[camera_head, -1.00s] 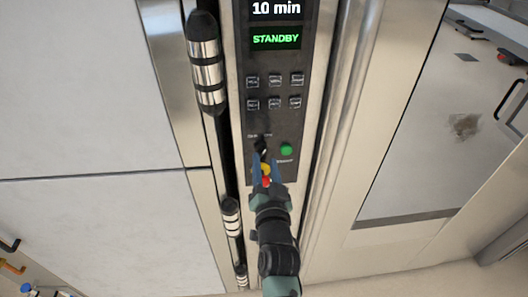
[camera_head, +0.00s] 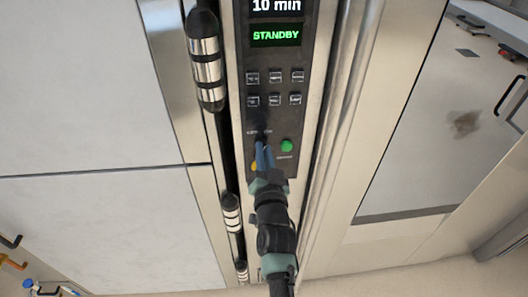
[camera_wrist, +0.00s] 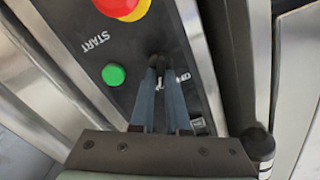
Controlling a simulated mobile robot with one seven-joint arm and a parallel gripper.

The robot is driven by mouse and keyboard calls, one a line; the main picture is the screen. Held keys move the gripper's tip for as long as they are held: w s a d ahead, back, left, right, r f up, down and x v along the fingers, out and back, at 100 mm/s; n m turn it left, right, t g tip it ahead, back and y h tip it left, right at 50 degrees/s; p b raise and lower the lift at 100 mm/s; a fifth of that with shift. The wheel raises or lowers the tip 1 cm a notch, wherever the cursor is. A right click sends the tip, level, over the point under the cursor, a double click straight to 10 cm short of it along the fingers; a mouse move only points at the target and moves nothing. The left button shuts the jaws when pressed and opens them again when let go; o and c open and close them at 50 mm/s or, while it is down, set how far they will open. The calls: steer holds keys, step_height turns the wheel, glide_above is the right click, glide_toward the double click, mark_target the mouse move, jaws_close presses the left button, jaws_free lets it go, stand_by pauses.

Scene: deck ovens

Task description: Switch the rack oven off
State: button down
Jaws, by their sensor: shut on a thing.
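A small black switch knob (camera_wrist: 157,60) sits on the panel beside the green start button (camera_head: 287,146). My gripper (camera_head: 264,150) is at this knob, its two blue fingers close together and shut on it. In the wrist view the fingers (camera_wrist: 159,74) sit on either side of the knob. The knob is mostly hidden by the fingers in the head view, and its exact turn angle cannot be told.
A red and yellow emergency button (camera_wrist: 123,8) is close to my gripper; in the head view only a yellow edge (camera_head: 253,166) shows. A steel post (camera_head: 340,100) stands right.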

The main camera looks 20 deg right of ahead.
stand_by(0.4)
steer(key=n+b, duration=0.2)
steer(key=n, duration=0.1)
steer(key=shift+a+f+n, duration=0.1)
steer(key=shift+f+n, duration=0.05)
steer(key=shift+n, duration=0.25)
steer(key=n+b, duration=0.2)
steer(key=shift+a+n+b, duration=0.1)
steer(key=shift+n+b, duration=0.2)
steer(key=n+b, duration=0.3)
steer(key=n, duration=0.2)
steer(key=shift+w+a, duration=0.1)
steer(key=shift+a, duration=0.05)
steer(key=shift+n, duration=0.4)
steer(key=c, duration=0.9)
jaws_free()
steer(key=b+v, duration=0.2)
steer(key=v, duration=1.1)
steer(key=shift+b, duration=0.3)
